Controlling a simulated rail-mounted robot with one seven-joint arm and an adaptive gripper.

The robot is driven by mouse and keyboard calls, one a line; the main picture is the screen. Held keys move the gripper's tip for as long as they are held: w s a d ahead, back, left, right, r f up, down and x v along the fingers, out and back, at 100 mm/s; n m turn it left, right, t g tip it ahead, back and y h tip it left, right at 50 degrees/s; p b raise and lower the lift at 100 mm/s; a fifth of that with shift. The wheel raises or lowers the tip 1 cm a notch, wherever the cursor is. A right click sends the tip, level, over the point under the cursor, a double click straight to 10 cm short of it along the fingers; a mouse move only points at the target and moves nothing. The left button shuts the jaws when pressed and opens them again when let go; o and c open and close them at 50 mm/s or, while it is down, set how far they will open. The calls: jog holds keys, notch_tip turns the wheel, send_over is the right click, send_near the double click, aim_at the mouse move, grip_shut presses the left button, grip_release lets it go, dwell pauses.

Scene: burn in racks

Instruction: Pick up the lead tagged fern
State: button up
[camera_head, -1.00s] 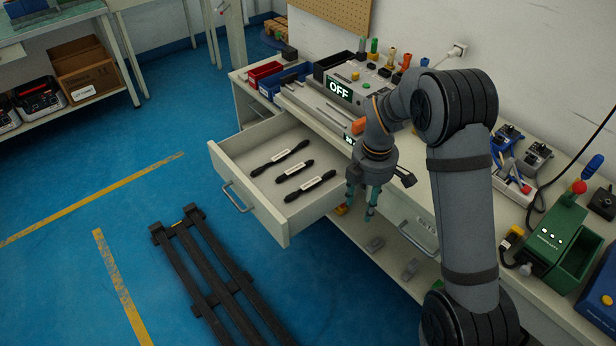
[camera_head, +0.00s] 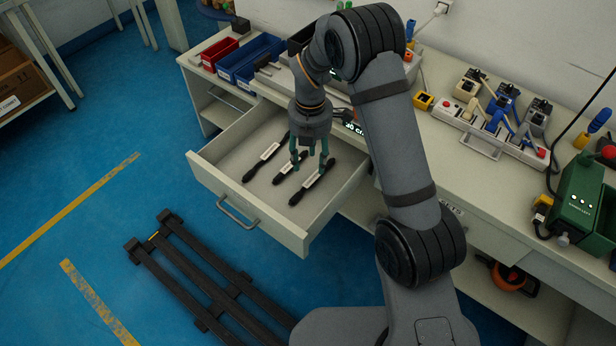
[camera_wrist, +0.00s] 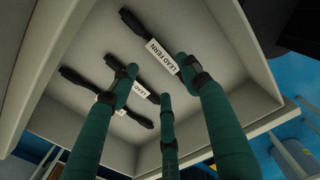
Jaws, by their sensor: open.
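The lead tagged fern is a black lead with a white label (camera_wrist: 157,52) reading "LEAD FERN", lying in the open drawer in the wrist view. It appears to be the rightmost of the three leads in the head view (camera_head: 316,180). My gripper (camera_head: 311,162) is open and empty, pointing down over the middle and right leads. In the wrist view its green fingers (camera_wrist: 160,82) reach toward the leads, one tip beside the fern label. A middle lead (camera_head: 290,169) and a left lead (camera_head: 263,156) lie alongside; their tags are not readable.
The drawer (camera_head: 205,172) has raised walls on every side. Red (camera_head: 219,53) and blue (camera_head: 250,58) bins stand on the bench behind it. A black pallet-like frame (camera_head: 200,275) lies on the floor in front. The drawer floor around the leads is otherwise clear.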

aim_at(311, 178)
notch_tip(311, 178, down, 7)
jog(key=shift+d+r, duration=0.1)
jog(key=shift+d, duration=0.05)
jog(key=shift+c, duration=0.6)
grip_shut()
